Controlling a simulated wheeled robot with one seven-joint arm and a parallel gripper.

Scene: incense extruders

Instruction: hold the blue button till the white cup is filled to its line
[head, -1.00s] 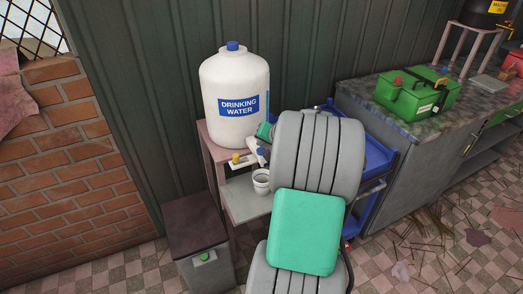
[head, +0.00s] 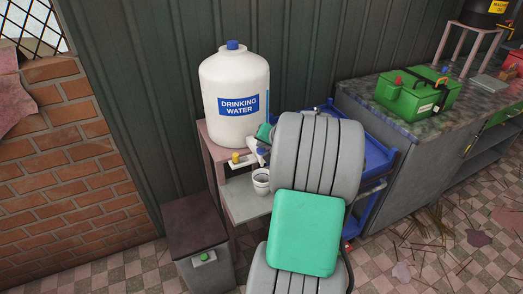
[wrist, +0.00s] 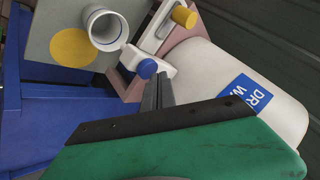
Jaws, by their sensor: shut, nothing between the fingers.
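The blue button (wrist: 147,68) sits on the white tap below the water jug, and it also shows in the head view (head: 262,152). My gripper (wrist: 159,80) is shut and empty, its fingertips right beside the blue button in the wrist view. I cannot tell whether they touch it. In the head view my arm hides most of the gripper. The white cup (head: 261,182) stands upright on the lower shelf under the blue tap, and its open mouth shows in the wrist view (wrist: 103,28).
The white "DRINKING WATER" jug (head: 235,95) stands on a pinkish stand (head: 214,148). A yellow button (head: 236,157) is left of the blue one. A yellow disc (wrist: 73,47) lies beside the cup. A grey bin (head: 205,250) stands left, and a blue cart (head: 378,155) right.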

